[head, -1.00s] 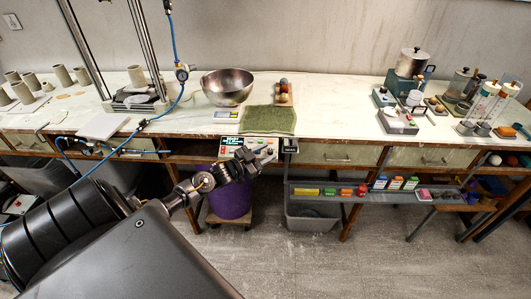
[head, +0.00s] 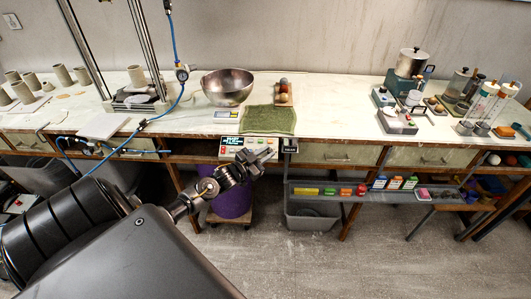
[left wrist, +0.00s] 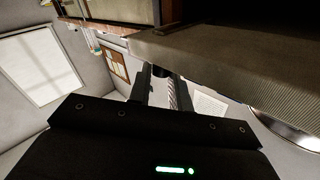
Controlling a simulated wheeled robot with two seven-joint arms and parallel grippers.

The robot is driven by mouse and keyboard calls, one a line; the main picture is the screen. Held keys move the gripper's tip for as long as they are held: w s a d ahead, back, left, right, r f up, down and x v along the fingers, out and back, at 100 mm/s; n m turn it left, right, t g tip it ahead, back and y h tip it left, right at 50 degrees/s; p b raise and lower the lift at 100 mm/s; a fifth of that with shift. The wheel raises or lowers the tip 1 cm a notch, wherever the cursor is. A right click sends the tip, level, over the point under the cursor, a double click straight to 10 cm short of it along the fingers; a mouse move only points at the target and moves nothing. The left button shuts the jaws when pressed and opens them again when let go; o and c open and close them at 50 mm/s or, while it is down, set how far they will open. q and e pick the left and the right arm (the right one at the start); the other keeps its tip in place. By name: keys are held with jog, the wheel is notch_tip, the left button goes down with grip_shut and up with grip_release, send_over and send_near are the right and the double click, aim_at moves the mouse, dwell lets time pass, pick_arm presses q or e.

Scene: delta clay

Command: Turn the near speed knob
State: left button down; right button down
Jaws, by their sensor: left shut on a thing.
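My left gripper (head: 266,155) is at the bench's front edge, just right of a pale control panel (head: 233,148) with a lit display and small coloured buttons. A small dark box with a white label (head: 290,149) hangs just right of the fingertips. In the left wrist view the fingers (left wrist: 160,88) point at the underside of the bench edge, with a small dark round piece (left wrist: 160,71) between their tips. The gripper is shut on this piece, which looks like the speed knob; the fingers hide most of it. My right gripper is in neither view.
A green towel (head: 268,120) lies on the bench above the panel, near a metal bowl (head: 227,87). A purple bucket (head: 232,201) stands below the gripper.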

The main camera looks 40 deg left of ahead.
pick_arm(q)
jog(key=shift+d+n+t+y+p, duration=0.15)
jog(key=shift+n+y, duration=0.3)
jog(key=shift+y, duration=0.1)
jog(key=shift+d+n+t+y+p, duration=0.1)
jog(key=shift+n+t+y+p, duration=0.05)
jog(key=shift+n+y, duration=0.35)
jog(key=shift+w+d+f+n+g+y+b, duration=0.2)
jog(key=shift+n+g+y+b, duration=0.7)
jog(key=shift+n+y, duration=1.5)
jog(key=shift+w+d+r+n+g+y+b, duration=0.1)
jog(key=shift+d+n+g+y+b, duration=0.35)
jog(key=shift+n+g+y, duration=1.3)
jog(key=shift+w+d+f+n+g+y+b, duration=0.15)
jog(key=shift+n+g+y+b, duration=0.45)
jog(key=shift+n+y, duration=2.35)
jog(key=shift+r+m+y, duration=0.15)
jog(key=shift+m+y, duration=0.3)
jog(key=shift+y, duration=0.2)
jog(key=c, duration=1.3)
grip_release()
